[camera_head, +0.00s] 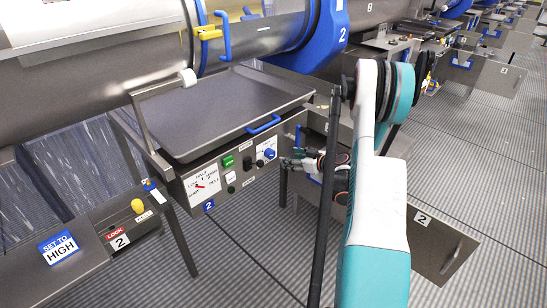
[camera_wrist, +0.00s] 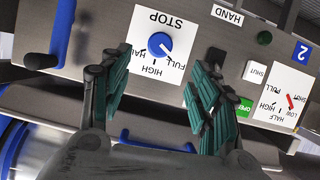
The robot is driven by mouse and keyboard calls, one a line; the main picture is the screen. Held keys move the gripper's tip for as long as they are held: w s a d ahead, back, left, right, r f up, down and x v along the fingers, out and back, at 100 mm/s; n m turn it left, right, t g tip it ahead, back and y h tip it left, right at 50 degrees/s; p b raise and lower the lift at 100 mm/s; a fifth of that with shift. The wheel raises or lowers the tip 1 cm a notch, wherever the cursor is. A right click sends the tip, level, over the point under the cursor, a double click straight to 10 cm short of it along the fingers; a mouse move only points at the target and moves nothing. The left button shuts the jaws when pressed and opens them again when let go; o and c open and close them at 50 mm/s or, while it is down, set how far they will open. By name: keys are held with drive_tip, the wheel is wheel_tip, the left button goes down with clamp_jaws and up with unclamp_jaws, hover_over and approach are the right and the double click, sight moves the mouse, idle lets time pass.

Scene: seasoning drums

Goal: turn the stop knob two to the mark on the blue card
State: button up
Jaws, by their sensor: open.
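The blue card (camera_head: 58,247) at the lower left reads SET TO HIGH. The stop knob (camera_wrist: 159,44) is a round blue knob on a white plate with STOP, HALF, HIGH and FULL, upside down in the wrist view. A thin pale line on it seems to point towards FULL, but it is too small to be sure. The knob also shows on the panel front in the head view (camera_head: 270,154). My gripper (camera_wrist: 157,88) is open and empty, its two dark green fingers on either side below the knob in the picture, apart from it. My gripper (camera_head: 297,163) is right of the knob in the head view.
The panel also carries a green OPEN button (camera_wrist: 245,106), a black switch (camera_wrist: 216,57) marked HAND and a dial (camera_wrist: 290,98) with a red needle. A blue handle (camera_head: 264,124) sits above the knob. A red LOCK sign (camera_head: 115,235) stands at left.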

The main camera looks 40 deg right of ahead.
sight(273, 155)
drive_tip(key=b+x, duration=0.3)
drive_tip(key=x, duration=0.8)
drive_tip(key=shift+w+f, duration=0.25)
drive_tip(key=shift+w, duration=0.1)
drive_tip(key=c, duration=1.1)
